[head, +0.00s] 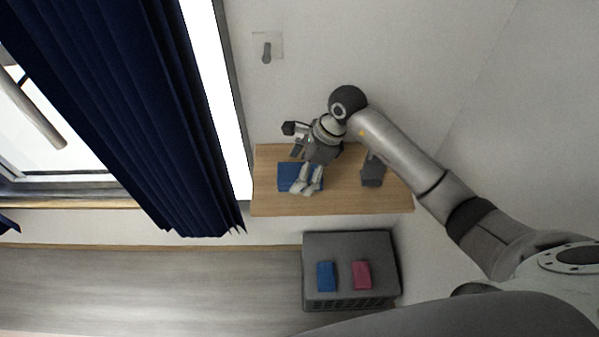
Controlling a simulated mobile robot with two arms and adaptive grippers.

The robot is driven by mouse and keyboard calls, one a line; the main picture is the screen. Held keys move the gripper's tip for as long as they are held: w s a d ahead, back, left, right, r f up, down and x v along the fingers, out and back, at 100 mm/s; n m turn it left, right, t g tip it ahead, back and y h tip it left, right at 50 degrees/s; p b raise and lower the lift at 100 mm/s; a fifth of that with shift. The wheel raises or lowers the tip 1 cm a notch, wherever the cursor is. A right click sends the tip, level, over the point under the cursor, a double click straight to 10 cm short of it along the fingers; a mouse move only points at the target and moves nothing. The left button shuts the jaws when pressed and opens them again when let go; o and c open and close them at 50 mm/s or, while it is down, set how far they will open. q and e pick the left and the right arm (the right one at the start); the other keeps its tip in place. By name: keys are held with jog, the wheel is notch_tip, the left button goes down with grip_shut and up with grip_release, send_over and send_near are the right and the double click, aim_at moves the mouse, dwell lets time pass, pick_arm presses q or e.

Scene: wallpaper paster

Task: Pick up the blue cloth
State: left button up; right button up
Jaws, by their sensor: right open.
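The blue cloth (287,171) lies flat on a wooden shelf (345,201) by the wall, near the shelf's left end. My right gripper (307,188) is over the cloth's right part, pointing down, with its two fingers open. The fingers cover part of the cloth, and I cannot tell whether they touch it. Nothing shows between them. My left gripper is out of view.
A dark grey object (372,171) stands on the shelf, right of the gripper. Below is a dark grey box (345,246) with a small blue block (326,276) and a pink block (361,275) on it. A dark blue curtain (120,100) hangs at left.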

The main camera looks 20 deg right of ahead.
jog(key=shift+w+a+f, duration=0.1)
jog(key=shift+a+f, duration=0.15)
jog(key=shift+f, duration=0.3)
jog(key=shift+f+b, duration=0.25)
jog(key=shift+b, duration=0.1)
dwell(0.3)
jog(key=c, duration=1.1)
